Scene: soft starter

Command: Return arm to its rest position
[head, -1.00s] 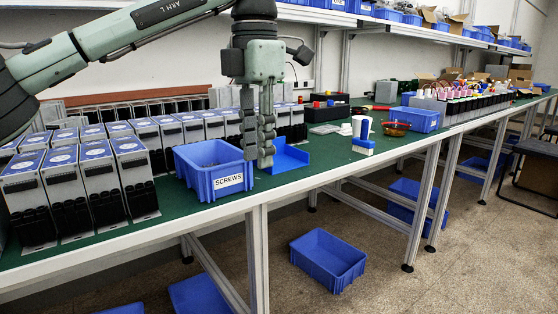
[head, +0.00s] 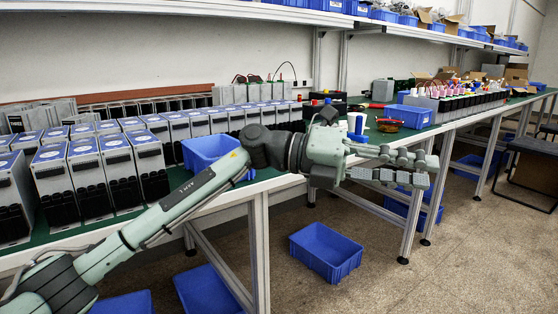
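My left arm comes in from the lower left and reaches across in front of the table's front edge. Its gripper (head: 408,170) points to the right, past the front edge of the bench. The two jointed fingers lie roughly parallel with a gap between them, and nothing is held. The gripper hangs clear of the table and touches nothing that I can see. My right gripper is not in the head view.
The green-topped bench (head: 290,181) carries rows of grey starter units (head: 121,165). A blue bin (head: 209,149) sits behind my forearm, partly hidden. Another blue bin (head: 326,253) lies on the floor. The floor at lower right is clear.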

